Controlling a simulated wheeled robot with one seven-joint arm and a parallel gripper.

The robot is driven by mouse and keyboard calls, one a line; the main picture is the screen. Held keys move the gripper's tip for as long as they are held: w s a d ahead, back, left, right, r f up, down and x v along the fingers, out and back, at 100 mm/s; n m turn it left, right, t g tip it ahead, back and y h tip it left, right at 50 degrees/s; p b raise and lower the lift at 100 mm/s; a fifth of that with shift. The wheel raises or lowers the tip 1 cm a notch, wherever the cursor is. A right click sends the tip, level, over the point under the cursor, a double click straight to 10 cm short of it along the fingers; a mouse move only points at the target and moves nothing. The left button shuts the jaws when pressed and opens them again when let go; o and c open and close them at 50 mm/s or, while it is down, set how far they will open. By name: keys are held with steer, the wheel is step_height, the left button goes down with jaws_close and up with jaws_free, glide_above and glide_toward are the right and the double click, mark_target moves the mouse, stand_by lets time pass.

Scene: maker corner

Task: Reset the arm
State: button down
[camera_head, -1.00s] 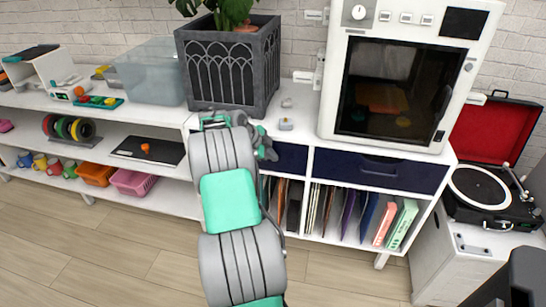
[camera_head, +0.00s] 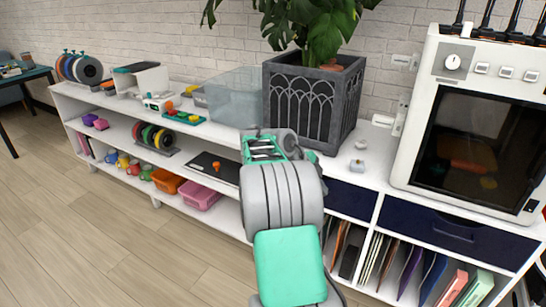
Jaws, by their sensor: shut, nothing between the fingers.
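My arm (camera_head: 290,265) rises from the bottom centre, with grey ribbed joints and teal covers. Its far part, with a teal frame, overlaps the white shelf unit in the picture, just below the dark planter. A small grey part of the arm shows at its right side. My gripper's fingers are not visible; the arm hides whatever lies behind it.
The white shelf unit (camera_head: 140,184) runs along the brick wall, with a dark planter (camera_head: 303,108), clear bin (camera_head: 236,97) and white oven-like machine (camera_head: 470,125) on top. Navy drawers (camera_head: 455,235) sit below the machine. The wooden floor at left (camera_head: 60,225) is clear.

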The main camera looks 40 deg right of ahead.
steer(key=w+a+r+n+t+y+p, duration=0.25)
steer(key=a+r+n+p, duration=0.55)
steer(key=a, duration=0.5)
steer(key=w+a+r+n+t+y+p, duration=0.1)
steer(key=w+a+r+n+t+p, duration=0.2)
steer(key=a+r+n, duration=0.55)
steer(key=s+a+n+y+p, duration=0.1)
steer(key=s+a+n+p, duration=0.2)
steer(key=a+n, duration=0.4)
steer(key=s+a+n+y+p, duration=0.2)
steer(key=s+a+n, duration=0.4)
steer(key=a, duration=1.1)
steer(key=shift+s+a+f+n+p, duration=0.2)
steer(key=shift+n+p, duration=0.3)
steer(key=shift+n, duration=0.35)
steer(key=shift+y, duration=0.25)
